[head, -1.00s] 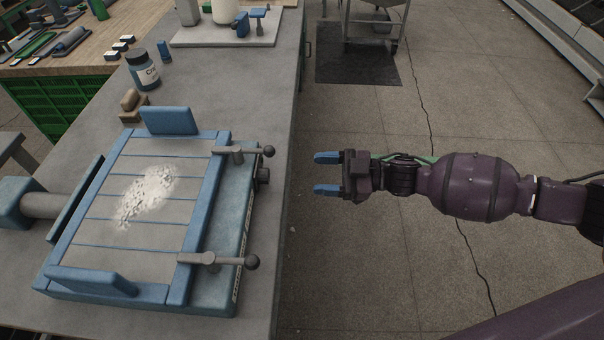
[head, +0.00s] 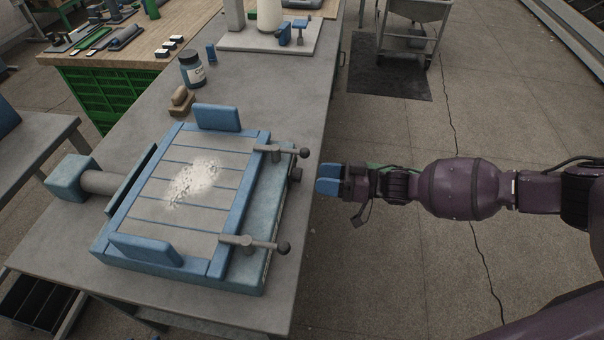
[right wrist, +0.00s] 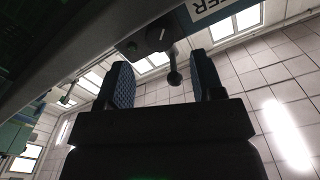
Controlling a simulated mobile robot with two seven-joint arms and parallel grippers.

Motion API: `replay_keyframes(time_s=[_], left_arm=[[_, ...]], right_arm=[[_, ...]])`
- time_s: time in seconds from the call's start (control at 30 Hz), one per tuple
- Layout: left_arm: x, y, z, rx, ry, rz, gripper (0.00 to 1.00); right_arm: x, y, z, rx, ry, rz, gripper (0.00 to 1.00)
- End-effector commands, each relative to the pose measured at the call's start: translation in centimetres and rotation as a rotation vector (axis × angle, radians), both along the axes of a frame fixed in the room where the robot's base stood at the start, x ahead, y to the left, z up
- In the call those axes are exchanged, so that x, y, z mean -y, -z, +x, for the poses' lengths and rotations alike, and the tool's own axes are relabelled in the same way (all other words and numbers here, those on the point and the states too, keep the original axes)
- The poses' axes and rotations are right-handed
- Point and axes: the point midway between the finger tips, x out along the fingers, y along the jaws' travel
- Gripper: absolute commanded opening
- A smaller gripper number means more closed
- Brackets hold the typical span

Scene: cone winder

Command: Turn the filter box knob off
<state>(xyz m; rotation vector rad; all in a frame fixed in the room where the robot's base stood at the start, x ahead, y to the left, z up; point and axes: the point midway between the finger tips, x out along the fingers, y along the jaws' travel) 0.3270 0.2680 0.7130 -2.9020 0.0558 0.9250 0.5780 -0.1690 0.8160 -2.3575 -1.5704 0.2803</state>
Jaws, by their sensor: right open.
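The filter box (head: 262,243) is a blue, slatted-top unit on the grey bench, with white powder on its top. A dark round knob (head: 295,175) sticks out of its right side, between two lever handles with ball ends. In the right wrist view, a dark knob (right wrist: 155,36) with a light mark shows beyond the fingers, near a label ending in "ER". My right gripper (head: 327,178) is open and empty, just right of the knob and apart from it. Its blue fingers (right wrist: 160,85) stand either side of a ball-ended lever in the wrist view. My left gripper is not in view.
The far lever (head: 285,153) and near lever (head: 262,244) stick out past the box edge. A bottle (head: 192,70) and a brown block (head: 181,101) stand behind the box.

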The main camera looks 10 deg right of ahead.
Motion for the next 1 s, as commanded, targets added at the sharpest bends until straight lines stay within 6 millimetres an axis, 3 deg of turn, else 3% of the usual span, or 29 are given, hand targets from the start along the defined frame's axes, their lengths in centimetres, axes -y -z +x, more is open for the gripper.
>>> replay_keyframes(time_s=[0.3, 0.77, 1.0], left_arm=[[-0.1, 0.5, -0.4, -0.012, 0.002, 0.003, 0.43], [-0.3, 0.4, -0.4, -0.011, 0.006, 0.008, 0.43], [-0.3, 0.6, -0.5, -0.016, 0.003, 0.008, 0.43]], right_arm=[[-4.2, 0.1, 1.7, 0.001, 0.000, -0.001, 0.61], [-5.2, 0.0, 2.2, 0.001, 0.001, -0.002, 0.61], [-5.2, 0.0, 2.2, 0.001, 0.001, -0.002, 0.28]])
